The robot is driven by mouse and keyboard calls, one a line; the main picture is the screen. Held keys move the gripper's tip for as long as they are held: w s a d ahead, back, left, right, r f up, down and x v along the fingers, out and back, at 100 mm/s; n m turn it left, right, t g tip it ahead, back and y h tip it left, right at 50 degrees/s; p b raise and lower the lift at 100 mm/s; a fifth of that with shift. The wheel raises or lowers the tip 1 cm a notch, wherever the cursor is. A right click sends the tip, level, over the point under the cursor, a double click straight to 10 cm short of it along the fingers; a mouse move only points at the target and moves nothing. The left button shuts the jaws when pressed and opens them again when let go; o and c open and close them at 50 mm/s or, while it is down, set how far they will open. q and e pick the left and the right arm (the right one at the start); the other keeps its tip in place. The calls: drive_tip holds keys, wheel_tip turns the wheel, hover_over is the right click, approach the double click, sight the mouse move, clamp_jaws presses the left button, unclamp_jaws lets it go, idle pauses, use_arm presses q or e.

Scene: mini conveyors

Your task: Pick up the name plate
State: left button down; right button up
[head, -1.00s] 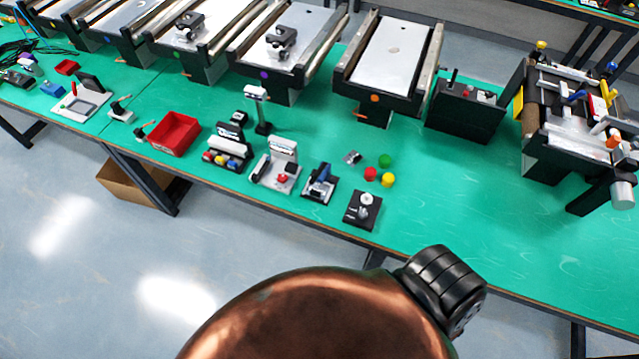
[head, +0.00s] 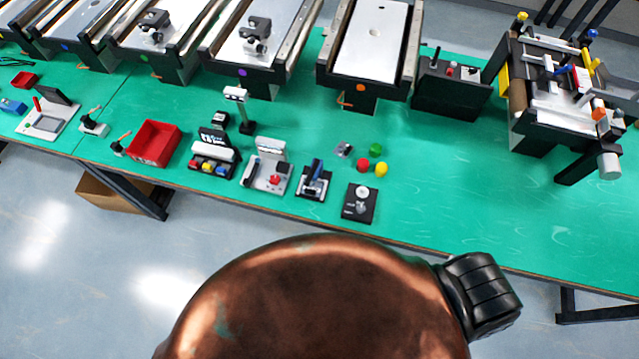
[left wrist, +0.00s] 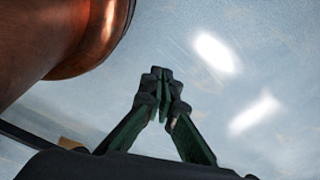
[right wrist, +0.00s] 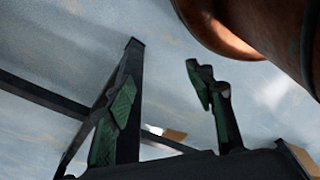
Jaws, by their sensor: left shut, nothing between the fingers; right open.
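No piece is clear enough in the head view to be named the name plate for certain. Small labelled devices stand along the front of the green table: a black one with lettering on its upright panel (head: 213,138), and a grey one with a white upright panel (head: 271,149). My left gripper (left wrist: 160,76) is shut and empty in the left wrist view, over the floor. My right gripper (right wrist: 163,88) is open and empty in the right wrist view, with a dark table leg and the floor behind it. Neither gripper shows in the head view.
The green table (head: 455,185) holds mini conveyors (head: 372,45) along the back, a red bin (head: 154,143), a black joystick box (head: 360,203), coloured round pieces (head: 376,149) and a larger machine (head: 560,90) at right. A cardboard box (head: 110,197) is underneath. The table's right front is bare.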

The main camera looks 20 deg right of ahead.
drive_tip(key=w+a+r+n+y+p, duration=0.3)
drive_tip(key=w+a+r+n+p, duration=0.35)
drive_tip(key=w+a+r, duration=1.2)
drive_tip(key=w+a+r+n+y+p, duration=0.1)
drive_tip(key=a+r+p, duration=0.1)
drive_tip(key=a+r, duration=0.35)
drive_tip(key=w+a+r+n+p, duration=0.2)
drive_tip(key=a+r+p, duration=0.15)
drive_tip(key=r, duration=0.25)
wheel_tip(320, 180, up, 21)
drive_tip(key=n+g+h+b, duration=0.2)
drive_tip(key=n+h, duration=0.3)
drive_tip(key=n, duration=1.1)
hover_over(311, 190)
drive_tip(key=shift+s+a, duration=0.25)
drive_tip(key=shift+a, duration=0.2)
drive_tip(key=shift+w+d+r, duration=0.15)
drive_tip(key=shift+w+d, duration=0.1)
wheel_tip(311, 190, down, 6)
drive_tip(key=shift+d+f+p, duration=0.1)
drive_tip(key=shift+f+p, duration=0.15)
drive_tip(key=shift+p, duration=0.75)
drive_tip(key=shift+f, duration=0.5)
use_arm(q)
wheel_tip(311, 190, up, 14)
drive_tip(key=s, duration=0.2)
drive_tip(key=shift+s, duration=0.2)
drive_tip(key=shift+a+f, duration=0.1)
use_arm(e)
drive_tip(key=shift+c, duration=0.7)
